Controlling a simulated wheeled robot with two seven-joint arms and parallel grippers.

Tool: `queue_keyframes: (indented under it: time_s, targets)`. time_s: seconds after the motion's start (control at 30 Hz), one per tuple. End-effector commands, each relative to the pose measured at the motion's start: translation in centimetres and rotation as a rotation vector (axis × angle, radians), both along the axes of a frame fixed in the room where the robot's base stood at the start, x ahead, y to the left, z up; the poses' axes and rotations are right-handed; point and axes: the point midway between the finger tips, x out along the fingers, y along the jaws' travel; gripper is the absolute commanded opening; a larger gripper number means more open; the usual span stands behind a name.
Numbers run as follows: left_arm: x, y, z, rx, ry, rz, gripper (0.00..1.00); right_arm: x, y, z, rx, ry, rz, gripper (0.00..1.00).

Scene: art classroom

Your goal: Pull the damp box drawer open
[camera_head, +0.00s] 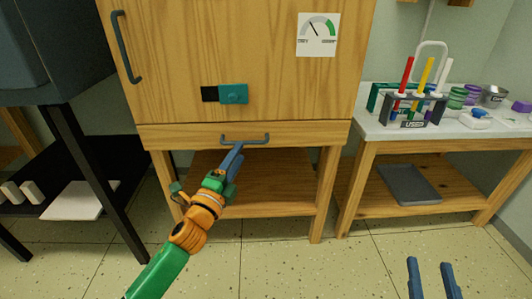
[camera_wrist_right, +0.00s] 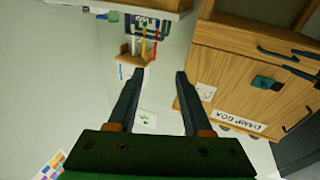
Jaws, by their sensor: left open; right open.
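The damp box (camera_head: 200,60) is a wooden cabinet with a shallow drawer (camera_head: 310,134) under its door. The drawer front looks flush with the frame. A dark bar handle (camera_head: 246,138) is at the drawer's middle. My left gripper (camera_head: 235,150) is open, with its fingertips at the handle's lower left side; I cannot tell whether they touch it or straddle it. My right gripper (camera_head: 431,268) is open and empty, well to the right, above the floor. In the right wrist view its fingers (camera_wrist_right: 160,76) are apart, with the damp box (camera_wrist_right: 230,65) to the right.
The door has its own handle (camera_head: 126,47), a teal latch (camera_head: 233,94) and a dial card (camera_head: 318,35). A side table (camera_head: 390,133) at right bears a tube rack (camera_head: 412,108) and jars. A dark rack (camera_head: 92,165) stands at left. Floor in front is clear.

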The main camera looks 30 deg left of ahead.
Motion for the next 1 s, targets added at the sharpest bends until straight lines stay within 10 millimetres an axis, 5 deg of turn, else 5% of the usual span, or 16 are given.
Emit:
queue_keyframes:
  time_s: [0.33, 0.77, 0.97, 1.0]
  targets:
    - [4.8, 0.8, 0.8, -0.002, 0.002, 0.001, 0.45, -2.3, 0.5, 7.0, 0.087, -0.379, 0.033, 0.5]
    - [5.7, 0.9, 1.0, -0.005, 0.004, 0.001, 0.45, -3.3, 0.5, 8.6, 0.108, -0.469, 0.041, 0.5]
    - [5.7, 0.9, 1.0, -0.005, 0.004, 0.001, 0.0, -3.2, 0.5, 8.6, 0.108, -0.468, 0.041, 0.5]
    - [5.7, 0.9, 1.0, -0.005, 0.004, 0.001, 0.0, -3.2, 0.5, 8.5, 0.107, -0.467, 0.041, 0.5]
